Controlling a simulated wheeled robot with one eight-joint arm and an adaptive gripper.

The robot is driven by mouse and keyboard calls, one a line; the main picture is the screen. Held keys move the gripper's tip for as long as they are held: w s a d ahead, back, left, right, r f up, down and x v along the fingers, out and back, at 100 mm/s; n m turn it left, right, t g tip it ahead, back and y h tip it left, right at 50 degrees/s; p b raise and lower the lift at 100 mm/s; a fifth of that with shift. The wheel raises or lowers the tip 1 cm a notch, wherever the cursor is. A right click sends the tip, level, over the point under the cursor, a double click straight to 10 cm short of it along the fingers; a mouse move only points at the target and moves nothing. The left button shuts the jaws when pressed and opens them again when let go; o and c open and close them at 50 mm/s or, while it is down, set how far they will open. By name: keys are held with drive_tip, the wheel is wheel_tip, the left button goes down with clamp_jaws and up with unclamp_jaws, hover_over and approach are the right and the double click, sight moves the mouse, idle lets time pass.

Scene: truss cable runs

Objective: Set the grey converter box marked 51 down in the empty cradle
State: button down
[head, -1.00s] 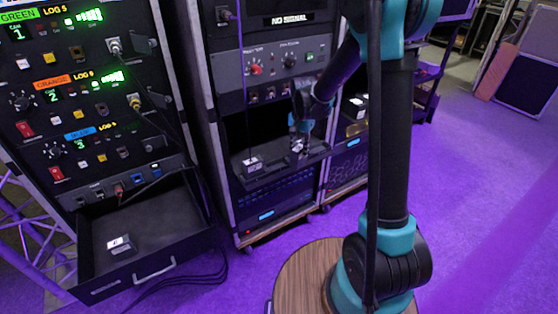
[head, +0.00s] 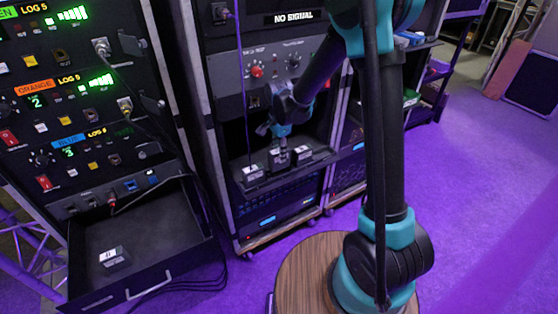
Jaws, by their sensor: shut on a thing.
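My gripper (head: 281,146) reaches down into the open shelf bay of the middle rack. It is shut on a small grey box with a pale label (head: 277,159), low over or at the shelf; whether the box touches it I cannot tell. A similar labelled box (head: 253,173) sits on the shelf to its left, and another (head: 303,152) to its right. The held box is between these two. The numbers on the labels are too small to read. The cradle under the held box is hidden by the box and gripper.
A thin purple cable (head: 242,90) hangs down the left front of the bay. An open drawer (head: 150,240) juts from the left rack with one labelled box (head: 113,257) inside. A control panel (head: 270,70) is above the bay. Purple floor (head: 480,200) at right is clear.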

drive_tip(key=shift+f, duration=1.75)
drive_tip(key=shift+f, duration=0.15)
drive_tip(key=c, duration=1.1)
unclamp_jaws()
drive_tip(key=shift+c, duration=0.2)
wheel_tip(320, 180, up, 12)
drive_tip(key=shift+r, duration=0.2)
drive_tip(key=s+d+f+n+t, duration=0.2)
drive_tip(key=s+d+n, duration=0.3)
drive_tip(key=s+d, duration=0.4)
drive_tip(key=s+d+f+n+t, duration=0.2)
drive_tip(key=s+d+n, duration=0.4)
drive_tip(key=s+d, duration=0.4)
drive_tip(key=d, duration=0.4)
drive_tip(key=shift+s+d, duration=0.15)
drive_tip(key=shift+d, duration=0.2)
